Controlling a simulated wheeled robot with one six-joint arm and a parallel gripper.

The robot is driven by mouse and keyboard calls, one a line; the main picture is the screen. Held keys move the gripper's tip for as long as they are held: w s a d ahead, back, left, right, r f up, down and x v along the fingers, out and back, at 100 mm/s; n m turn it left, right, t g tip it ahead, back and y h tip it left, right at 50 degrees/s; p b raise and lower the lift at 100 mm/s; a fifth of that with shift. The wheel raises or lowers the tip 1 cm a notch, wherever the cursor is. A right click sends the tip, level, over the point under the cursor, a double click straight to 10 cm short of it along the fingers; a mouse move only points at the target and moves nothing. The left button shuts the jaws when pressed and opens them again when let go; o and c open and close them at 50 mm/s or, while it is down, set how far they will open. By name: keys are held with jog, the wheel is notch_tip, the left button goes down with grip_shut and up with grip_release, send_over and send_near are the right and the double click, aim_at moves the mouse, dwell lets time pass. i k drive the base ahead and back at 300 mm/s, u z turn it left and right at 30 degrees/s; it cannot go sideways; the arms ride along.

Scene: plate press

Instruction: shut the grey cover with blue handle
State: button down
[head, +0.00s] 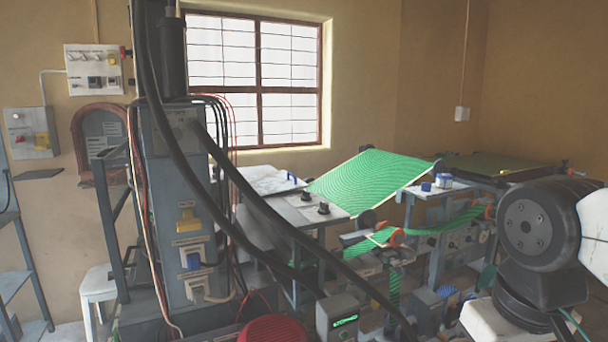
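Another blue piece (444,181) stands on a grey stand right of the green sheet. My arm shows at the right edge as a black joint and white links. My gripper is not in view.
Thick black cables cross in front of the cabinet and run down to the right. A press with a sloping green sheet (370,180) fills the middle. A red round object (272,331) is at the bottom. A white stool (98,290) stands left of the cabinet.

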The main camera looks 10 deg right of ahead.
aim_at(272, 184)
jog(key=k, duration=0.25)
jog(key=z, duration=1.8)
jog(key=i, duration=2.3)
jog(key=u, duration=3)
jog(key=i, duration=0.5)
jog(key=z, duration=0.05)
